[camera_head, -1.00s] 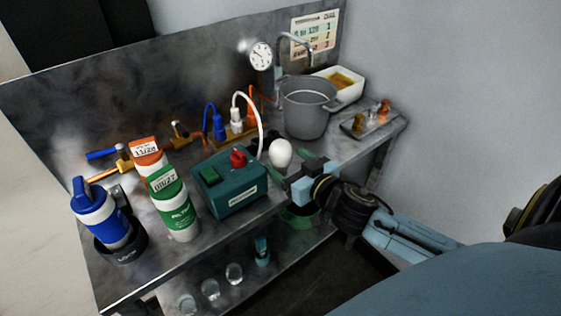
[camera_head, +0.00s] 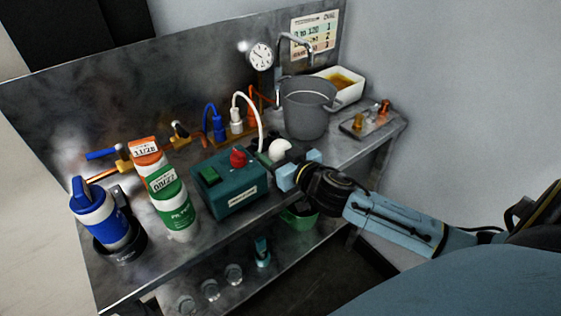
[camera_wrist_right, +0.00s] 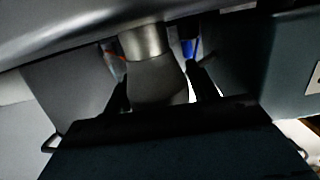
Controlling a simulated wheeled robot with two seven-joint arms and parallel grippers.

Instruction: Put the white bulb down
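The white bulb (camera_head: 281,149) is over the right half of the bench, just right of the teal box. Its lower part is hidden behind my right gripper (camera_head: 289,165). In the right wrist view the bulb (camera_wrist_right: 157,80) looks grey in shadow, with its metal base (camera_wrist_right: 145,42) towards the top of the picture. The dark fingers of my right gripper (camera_wrist_right: 160,88) lie close along both sides of the bulb and look shut on it. Whether the base touches anything below is hidden. My left gripper is not in view.
The teal box (camera_head: 229,187) with a red knob is close left of the gripper. Upright blue, white and orange plugs or cables stand at the back. A green bin (camera_head: 299,219) is below the bench edge.

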